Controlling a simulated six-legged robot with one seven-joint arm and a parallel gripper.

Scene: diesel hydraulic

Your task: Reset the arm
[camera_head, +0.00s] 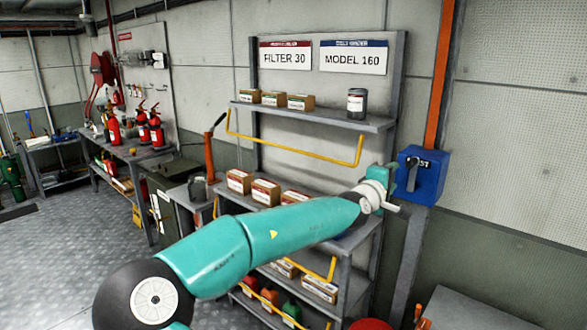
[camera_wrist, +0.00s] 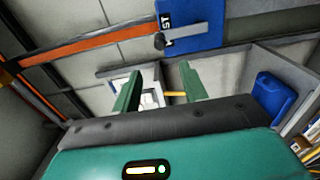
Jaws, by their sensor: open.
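My teal arm reaches from the lower left across the head view toward the right end of the shelf rack. My gripper (camera_head: 388,190) is beside the rack's right post, just left of and below a blue switch box (camera_head: 430,176) with a dark handle. In the wrist view my gripper (camera_wrist: 160,88) shows two green fingers spread apart with nothing between them. The blue box (camera_wrist: 190,25) with its grey lever is beyond the fingertips there, at the top. The gripper appears apart from the lever.
The shelf rack (camera_head: 310,118) holds small brown boxes and a dark canister (camera_head: 356,104). Yellow rails (camera_head: 290,150) run along its front. A workbench with red extinguishers (camera_head: 155,125) stands at the left. An orange conduit (camera_head: 440,75) rises above the blue box. Floor at the left (camera_head: 60,250) is clear.

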